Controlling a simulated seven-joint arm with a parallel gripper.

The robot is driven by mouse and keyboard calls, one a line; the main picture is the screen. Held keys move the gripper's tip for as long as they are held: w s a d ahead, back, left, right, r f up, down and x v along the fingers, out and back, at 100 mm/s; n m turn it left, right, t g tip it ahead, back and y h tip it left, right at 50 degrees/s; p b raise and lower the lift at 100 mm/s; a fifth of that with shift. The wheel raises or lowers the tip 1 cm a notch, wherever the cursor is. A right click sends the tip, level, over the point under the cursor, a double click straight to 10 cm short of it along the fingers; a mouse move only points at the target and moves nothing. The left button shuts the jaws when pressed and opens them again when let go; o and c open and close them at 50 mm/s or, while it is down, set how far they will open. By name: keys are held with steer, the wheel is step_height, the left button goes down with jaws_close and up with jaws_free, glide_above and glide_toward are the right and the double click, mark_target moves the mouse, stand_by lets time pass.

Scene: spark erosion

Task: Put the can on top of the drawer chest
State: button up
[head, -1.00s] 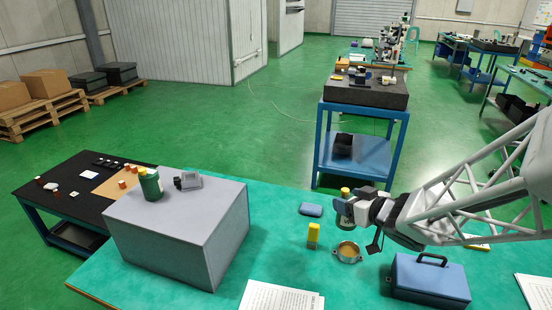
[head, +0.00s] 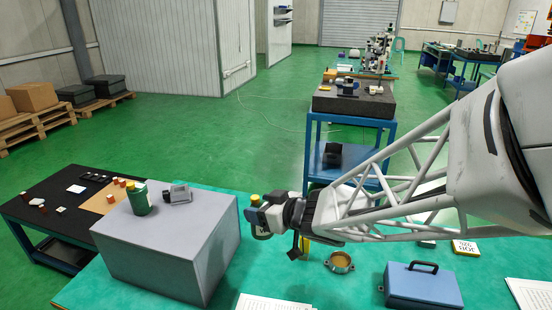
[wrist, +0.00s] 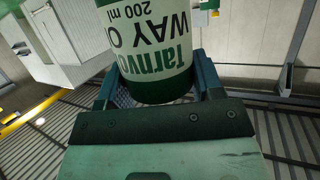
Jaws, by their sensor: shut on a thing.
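The can shows large in the wrist view (wrist: 150,50), cream and green with "WAY OIL 200 ml" upside down on its label. My gripper (wrist: 155,90) is shut on it. In the head view my gripper (head: 266,217) is just right of the grey block I take as the drawer chest (head: 165,250), near the height of its top. The can (head: 257,224) shows there as a small dark shape with a yellow cap, partly hidden by the gripper. No drawer fronts show on the chest.
A green bottle (head: 138,203) and a grey device (head: 178,193) stand on the chest's left and back; its top's right and front are clear. A brass-coloured dish (head: 340,263) and blue box (head: 424,286) are on the bench.

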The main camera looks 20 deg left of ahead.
steer(key=s+a+r+n+g+y, duration=0.1)
steer(key=s+a+r+n+g, duration=0.1)
steer(key=s+a, duration=0.7)
steer(key=shift+s+a+r+n+g, duration=0.35)
steer(key=shift+a+g, duration=0.25)
steer(key=shift+a, duration=0.3)
steer(key=w+a+f, duration=0.1)
steer(key=w+a, duration=0.9)
steer(key=a, duration=0.2)
steer(key=shift+w+a+f, duration=0.15)
steer(key=shift+w+f, duration=0.05)
steer(key=shift+f, duration=0.1)
steer(key=shift+f, duration=1.65)
steer(key=shift+f, duration=0.15)
steer(key=o, duration=1.1)
